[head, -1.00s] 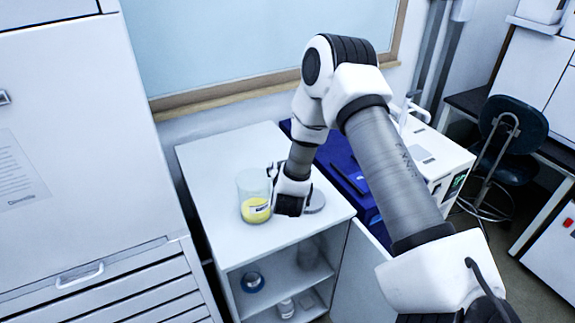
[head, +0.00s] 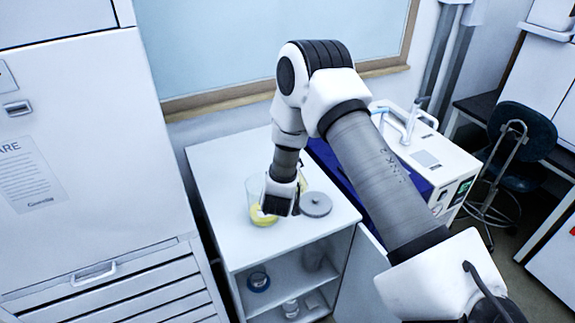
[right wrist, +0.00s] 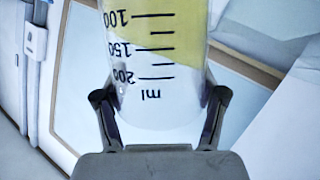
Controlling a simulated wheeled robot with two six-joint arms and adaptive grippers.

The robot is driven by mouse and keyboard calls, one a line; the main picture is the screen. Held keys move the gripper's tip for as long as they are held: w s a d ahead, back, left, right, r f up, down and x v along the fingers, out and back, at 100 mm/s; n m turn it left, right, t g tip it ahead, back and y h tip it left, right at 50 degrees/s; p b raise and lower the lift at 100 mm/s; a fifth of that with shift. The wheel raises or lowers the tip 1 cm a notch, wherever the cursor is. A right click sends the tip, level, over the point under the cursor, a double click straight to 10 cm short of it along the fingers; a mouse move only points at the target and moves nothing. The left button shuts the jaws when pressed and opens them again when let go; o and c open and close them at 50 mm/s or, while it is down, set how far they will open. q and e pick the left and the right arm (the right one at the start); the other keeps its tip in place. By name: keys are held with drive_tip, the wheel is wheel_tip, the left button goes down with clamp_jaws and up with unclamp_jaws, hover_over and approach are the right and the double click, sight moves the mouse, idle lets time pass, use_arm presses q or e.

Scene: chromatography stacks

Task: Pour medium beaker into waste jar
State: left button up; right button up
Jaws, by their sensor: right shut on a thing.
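The medium beaker (right wrist: 160,70) is clear, with black ml marks and yellow contents whose edge slants across the glass. My right gripper (right wrist: 160,98) is shut on it, one finger on each side. In the head view my right gripper (head: 280,198) is over the white cabinet top, in front of a clear jar (head: 253,192) with yellow low down, which I take for the waste jar. The gripper hides much of the jar. A little yellow shows beside the gripper; most of the beaker is hidden there. I cannot tell whether beaker and jar touch. My left gripper is not in view.
A grey round lid (head: 316,204) lies on the cabinet top (head: 215,158), right of the gripper. Small vessels stand on the open shelves (head: 258,281) below. A tall white cabinet (head: 90,130) is at left, a window behind, and a white instrument (head: 425,160) at right.

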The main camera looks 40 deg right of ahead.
drive_tip(key=shift+w+a+r, duration=0.1)
drive_tip(key=shift+a+r, duration=0.05)
drive_tip(key=shift+r, duration=0.15)
drive_tip(key=shift+f, duration=0.1)
drive_tip(key=shift+w+a+n+p, duration=0.1)
drive_tip(key=shift+n+p, duration=0.35)
drive_tip(key=shift+n, duration=0.05)
drive_tip(key=shift+g+h, duration=0.3)
drive_tip(key=shift+f+n, duration=0.2)
drive_tip(key=shift+n, duration=0.1)
drive_tip(key=shift+w+a, duration=0.1)
